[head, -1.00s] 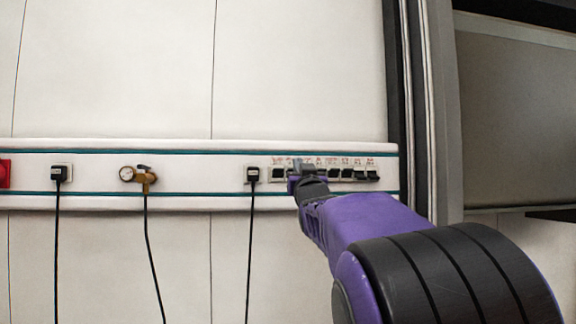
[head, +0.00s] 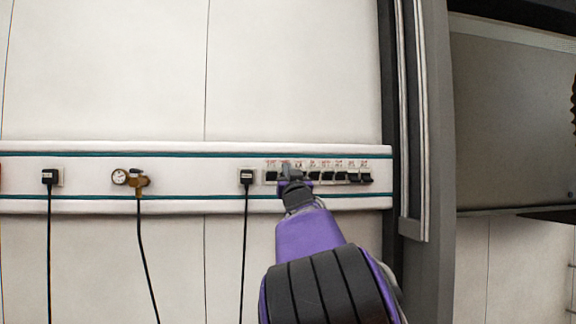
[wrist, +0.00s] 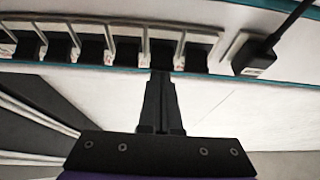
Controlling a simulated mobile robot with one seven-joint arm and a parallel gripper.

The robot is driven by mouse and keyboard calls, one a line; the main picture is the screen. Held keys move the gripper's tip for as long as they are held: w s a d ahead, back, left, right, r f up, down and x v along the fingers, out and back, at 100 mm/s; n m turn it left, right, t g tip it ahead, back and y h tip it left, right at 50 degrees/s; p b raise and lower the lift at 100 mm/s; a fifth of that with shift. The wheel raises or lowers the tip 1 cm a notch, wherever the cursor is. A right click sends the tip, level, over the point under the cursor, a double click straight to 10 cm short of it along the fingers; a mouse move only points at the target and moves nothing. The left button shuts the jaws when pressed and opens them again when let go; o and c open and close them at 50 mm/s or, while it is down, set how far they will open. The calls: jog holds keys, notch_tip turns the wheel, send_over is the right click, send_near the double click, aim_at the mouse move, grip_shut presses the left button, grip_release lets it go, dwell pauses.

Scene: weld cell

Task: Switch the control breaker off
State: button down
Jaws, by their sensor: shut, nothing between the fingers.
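A row of black breaker switches (head: 328,176) sits in the white wall rail in the head view, with small red labels above that are too small to read. I cannot tell which one is the control breaker. The row also shows in the wrist view (wrist: 91,50), with pale dividers between the switches. My gripper (wrist: 160,78) is shut and empty, its tips just at the lower edge of one breaker near the plug end. In the head view my gripper (head: 291,177) covers part of the row's left side. Whether the tips touch the switch is unclear.
A black plug with a cable (head: 246,177) sits just left of the row; it also shows in the wrist view (wrist: 254,57). A brass valve with a gauge (head: 132,179) and another plug (head: 49,177) are farther left. A grey door frame (head: 412,130) stands to the right.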

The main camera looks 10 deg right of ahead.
jog(key=shift+f, duration=0.1)
dwell(0.3)
jog(key=shift+s+f+t+b, duration=0.1)
jog(key=shift+t+b, duration=0.2)
jog(key=shift+b, duration=0.45)
jog(key=shift+b, duration=0.3)
